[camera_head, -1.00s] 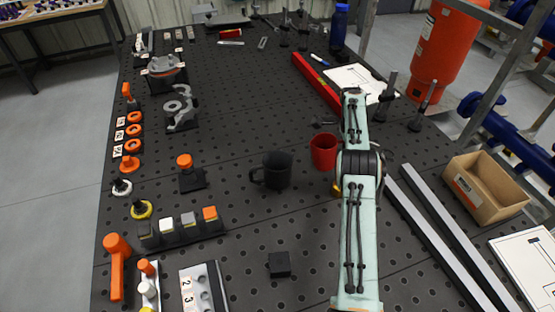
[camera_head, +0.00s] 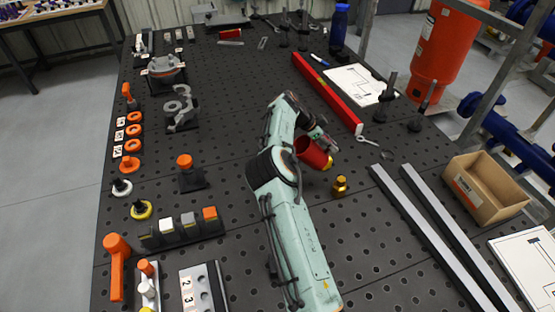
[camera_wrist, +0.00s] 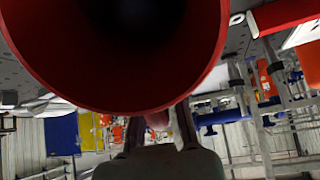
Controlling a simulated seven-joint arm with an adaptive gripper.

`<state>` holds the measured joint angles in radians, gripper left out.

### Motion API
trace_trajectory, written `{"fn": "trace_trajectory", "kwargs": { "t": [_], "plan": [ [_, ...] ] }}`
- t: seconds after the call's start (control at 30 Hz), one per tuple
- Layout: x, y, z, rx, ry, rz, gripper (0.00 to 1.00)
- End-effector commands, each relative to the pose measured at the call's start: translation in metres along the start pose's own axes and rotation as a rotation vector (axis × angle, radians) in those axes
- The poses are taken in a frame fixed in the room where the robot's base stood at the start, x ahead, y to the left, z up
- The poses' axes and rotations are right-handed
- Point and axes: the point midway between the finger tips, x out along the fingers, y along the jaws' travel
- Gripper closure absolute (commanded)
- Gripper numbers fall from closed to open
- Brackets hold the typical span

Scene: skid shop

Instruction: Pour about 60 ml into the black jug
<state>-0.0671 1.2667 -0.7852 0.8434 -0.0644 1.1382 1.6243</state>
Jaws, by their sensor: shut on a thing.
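The red mug (camera_head: 312,153) is held off the table, tilted, in the middle of the head view. My gripper (camera_head: 322,142) is shut on it, partly hidden by the mug and the arm. In the wrist view the mug (camera_wrist: 215,45) fills the upper part, its round mouth facing the camera and its inside dark. My gripper (camera_wrist: 158,125) shows below its rim. Contents cannot be made out. The black jug is not visible now; my arm covers the spot where it stood. No stream of liquid can be seen.
A brass fitting (camera_head: 340,186) stands right of my arm. A red bar (camera_head: 327,93), a wrench (camera_head: 370,141), metal rails (camera_head: 430,235) and a cardboard box (camera_head: 485,187) lie to the right. An orange-knobbed fixture (camera_head: 187,170) and coloured blocks (camera_head: 180,230) stand left.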

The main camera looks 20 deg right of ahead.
Motion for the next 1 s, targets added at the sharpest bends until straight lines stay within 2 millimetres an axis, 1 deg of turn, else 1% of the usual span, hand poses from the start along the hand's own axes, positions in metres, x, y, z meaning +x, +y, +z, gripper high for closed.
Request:
{"fn": "trace_trajectory", "kwargs": {
  "t": [0.03, 0.13, 1.0],
  "plan": [
    [-0.006, -0.001, 0.000, -0.003, 0.038, -0.003, 1.00],
    [-0.015, -0.001, -0.003, -0.003, 0.112, -0.002, 1.00],
    [-0.030, -0.001, -0.010, -0.003, 0.261, 0.002, 1.00]
  ]
}}
